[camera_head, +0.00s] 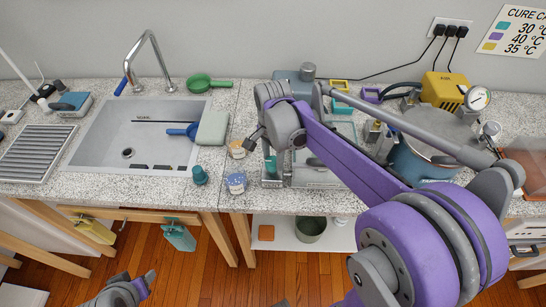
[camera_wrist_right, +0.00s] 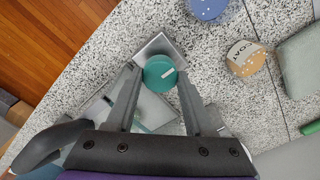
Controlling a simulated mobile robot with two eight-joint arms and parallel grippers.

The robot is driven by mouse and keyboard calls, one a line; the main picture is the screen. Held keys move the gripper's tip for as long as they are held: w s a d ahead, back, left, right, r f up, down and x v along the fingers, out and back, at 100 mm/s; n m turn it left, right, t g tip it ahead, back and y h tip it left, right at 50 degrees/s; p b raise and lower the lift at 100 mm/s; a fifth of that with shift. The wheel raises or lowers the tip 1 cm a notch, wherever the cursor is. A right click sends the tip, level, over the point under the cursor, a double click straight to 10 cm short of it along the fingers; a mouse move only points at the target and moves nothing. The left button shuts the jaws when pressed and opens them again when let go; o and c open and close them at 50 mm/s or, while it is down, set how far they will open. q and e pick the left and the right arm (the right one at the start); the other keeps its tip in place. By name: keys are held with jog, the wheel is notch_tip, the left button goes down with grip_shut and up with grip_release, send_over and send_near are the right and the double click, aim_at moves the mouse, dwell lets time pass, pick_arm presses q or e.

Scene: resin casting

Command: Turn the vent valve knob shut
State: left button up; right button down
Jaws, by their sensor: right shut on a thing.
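The teal round knob (camera_wrist_right: 157,68) with a short white mark sits by a shiny metal plate (camera_wrist_right: 160,45) in the right wrist view. My right gripper (camera_wrist_right: 159,78) points down with one finger on each side of the knob, shut on it. In the head view the teal knob (camera_head: 270,164) shows only in part below my right gripper (camera_head: 277,172), at the left end of a metal-framed assembly. The white mark runs slightly tilted on the knob's right half. My left gripper (camera_head: 128,288) is low at the left, away from the counter, and its jaws are unclear.
A sink (camera_head: 130,140) lies left. A blue-grey pot (camera_head: 415,160) with gauges stands right, partly behind my right arm.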

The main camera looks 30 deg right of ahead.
jog(key=shift+n, duration=0.4)
jog(key=n, duration=0.3)
jog(key=shift+n+b, duration=0.3)
jog(key=shift+b, duration=0.05)
jog(key=n, duration=0.4)
jog(key=shift+n, duration=0.3)
jog(key=n, duration=0.4)
jog(key=shift+n+b, duration=0.3)
jog(key=shift+b, duration=0.1)
jog(key=shift+w+a+n, duration=0.1)
jog(key=shift+n, duration=2.1)
jog(key=shift+c, duration=1.4)
grip_release()
